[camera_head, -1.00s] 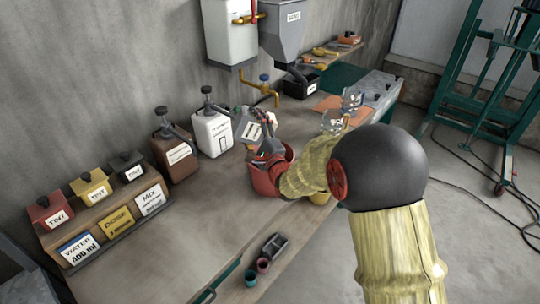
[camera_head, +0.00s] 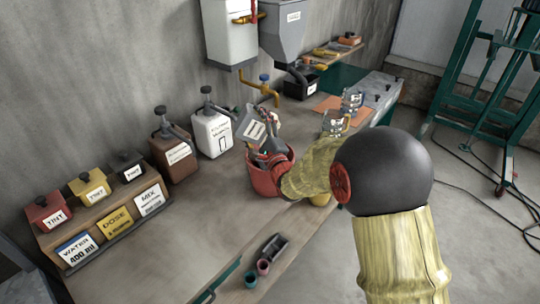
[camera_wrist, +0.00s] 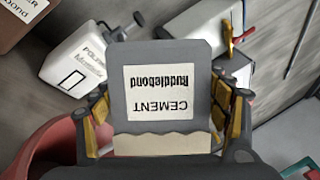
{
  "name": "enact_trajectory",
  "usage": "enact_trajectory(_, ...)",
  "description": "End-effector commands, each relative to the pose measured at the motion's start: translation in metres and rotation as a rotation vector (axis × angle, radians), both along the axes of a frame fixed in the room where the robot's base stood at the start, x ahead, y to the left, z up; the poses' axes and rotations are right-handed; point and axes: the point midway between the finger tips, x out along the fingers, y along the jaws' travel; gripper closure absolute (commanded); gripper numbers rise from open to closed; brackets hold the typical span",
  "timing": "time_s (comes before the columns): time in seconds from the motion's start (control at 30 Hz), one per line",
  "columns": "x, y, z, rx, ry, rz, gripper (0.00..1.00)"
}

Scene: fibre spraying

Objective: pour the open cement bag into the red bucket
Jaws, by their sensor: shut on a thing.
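The grey cement bag (camera_wrist: 195,55) shows in the wrist view with its white label upside down, and it is tilted. My gripper (camera_wrist: 165,110) is shut on the bag, with fingers on both sides of it. In the head view the bag (camera_head: 254,124) is over the red bucket (camera_head: 262,183), which stands on the bench. The bucket's rim also shows at the lower left of the wrist view (camera_wrist: 62,135). My gripper and forearm hide part of the bucket.
A white jug (camera_head: 212,134) and a brown jug (camera_head: 174,156) stand left of the bucket against the wall. Clear glass jugs (camera_head: 333,122) stand to its right. Small cups (camera_head: 262,268) sit at the bench's front. The bench's left middle is clear.

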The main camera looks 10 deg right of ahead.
Motion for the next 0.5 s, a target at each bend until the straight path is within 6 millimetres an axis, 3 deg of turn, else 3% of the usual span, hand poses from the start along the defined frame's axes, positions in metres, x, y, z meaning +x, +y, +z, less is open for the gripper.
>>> enact_trajectory(0.5, 0.0, 0.001, 0.0024, -0.004, 0.002, 0.001, 0.74)
